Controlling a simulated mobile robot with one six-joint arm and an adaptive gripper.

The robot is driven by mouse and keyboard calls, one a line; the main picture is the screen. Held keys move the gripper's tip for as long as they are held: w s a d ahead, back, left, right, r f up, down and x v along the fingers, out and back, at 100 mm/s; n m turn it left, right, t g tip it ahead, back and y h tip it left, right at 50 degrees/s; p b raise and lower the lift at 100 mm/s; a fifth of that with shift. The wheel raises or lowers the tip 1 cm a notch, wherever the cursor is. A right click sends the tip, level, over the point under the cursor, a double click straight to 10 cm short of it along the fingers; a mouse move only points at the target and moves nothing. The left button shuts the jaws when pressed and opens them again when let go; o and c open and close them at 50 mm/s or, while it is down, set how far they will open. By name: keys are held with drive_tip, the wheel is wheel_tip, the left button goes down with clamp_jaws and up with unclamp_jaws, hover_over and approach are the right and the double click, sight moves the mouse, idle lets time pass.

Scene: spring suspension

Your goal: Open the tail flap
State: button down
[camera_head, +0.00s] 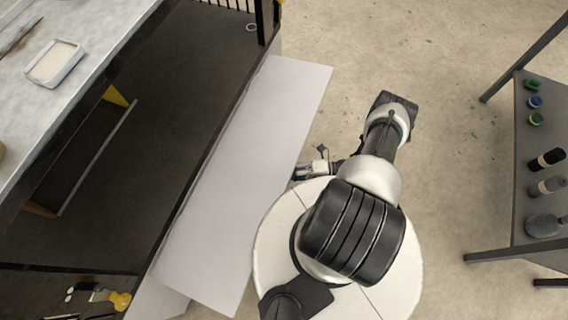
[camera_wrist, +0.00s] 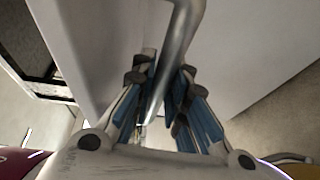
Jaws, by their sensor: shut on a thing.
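The tail flap (camera_head: 235,175) is a long pale grey panel along the right side of a dark open compartment. It slants outward from the compartment's edge. In the wrist view its flat surface (camera_wrist: 95,40) fills much of the upper picture. A bent metal bar handle (camera_wrist: 184,30) runs down between my fingers. My gripper (camera_wrist: 163,92), with blue finger pads, is shut around this bar. In the head view my gripper (camera_head: 307,171) is at the flap's right edge, small and partly hidden by my arm; the handle cannot be made out there.
The dark compartment (camera_head: 170,100) lies left of the flap. A pale worktop (camera_head: 90,25) with a white tray (camera_head: 55,63) is at upper left. A grey rack (camera_head: 525,150) holding bottles and small pots stands at right. Open floor (camera_head: 440,100) lies between flap and rack.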

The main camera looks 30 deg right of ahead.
drive_tip(key=shift+f, duration=0.4)
drive_tip(key=c, duration=1.6)
unclamp_jaws()
drive_tip(key=shift+o, duration=0.2)
drive_tip(key=v, duration=1.2)
drive_tip(key=shift+s, duration=0.1)
drive_tip(key=shift+a, duration=0.1)
